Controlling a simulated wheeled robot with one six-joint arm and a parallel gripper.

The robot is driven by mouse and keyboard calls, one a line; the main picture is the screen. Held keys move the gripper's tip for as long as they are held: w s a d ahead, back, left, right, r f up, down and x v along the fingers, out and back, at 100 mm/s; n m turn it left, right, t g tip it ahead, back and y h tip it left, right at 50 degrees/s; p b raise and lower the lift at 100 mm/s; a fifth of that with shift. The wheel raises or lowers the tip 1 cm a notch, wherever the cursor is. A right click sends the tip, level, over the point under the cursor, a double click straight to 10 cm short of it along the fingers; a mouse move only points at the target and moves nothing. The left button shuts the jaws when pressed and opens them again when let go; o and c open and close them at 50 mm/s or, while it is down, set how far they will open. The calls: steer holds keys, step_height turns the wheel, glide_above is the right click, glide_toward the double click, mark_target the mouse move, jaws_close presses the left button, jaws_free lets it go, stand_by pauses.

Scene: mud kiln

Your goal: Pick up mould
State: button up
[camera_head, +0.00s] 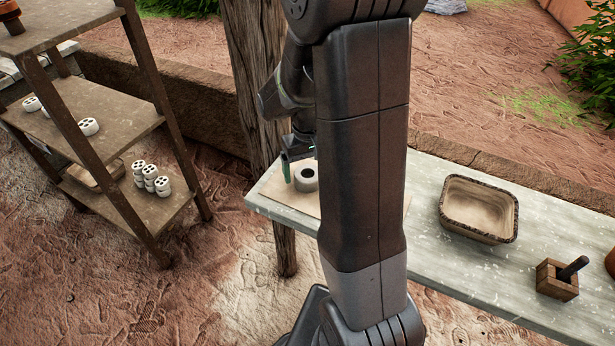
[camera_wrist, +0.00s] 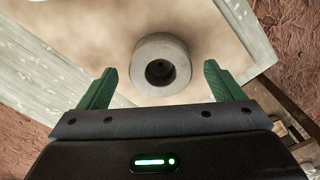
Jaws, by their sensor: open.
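The likely mould is a short, thick grey ring with a round hole (camera_head: 306,186). It stands on a pale tan board (camera_head: 272,188) at the left end of the table. In the wrist view the ring (camera_wrist: 160,45) appears between and just beyond the two green fingers of my gripper (camera_wrist: 159,70). The fingers are spread wide, with a gap to the ring on each side. In the head view my gripper (camera_head: 289,170) points down close beside the ring. One finger shows there; my arm hides part of the board.
A rimmed basin (camera_head: 479,208) and a small wooden box with a dark rod (camera_head: 557,280) stand farther right on the grey table (camera_head: 432,232). A wooden shelf (camera_head: 95,120) with several white holed pieces stands left. A wooden post (camera_head: 255,80) rises behind my gripper.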

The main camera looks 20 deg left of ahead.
steer(key=shift+f, duration=1.25)
steer(key=c, duration=1.2)
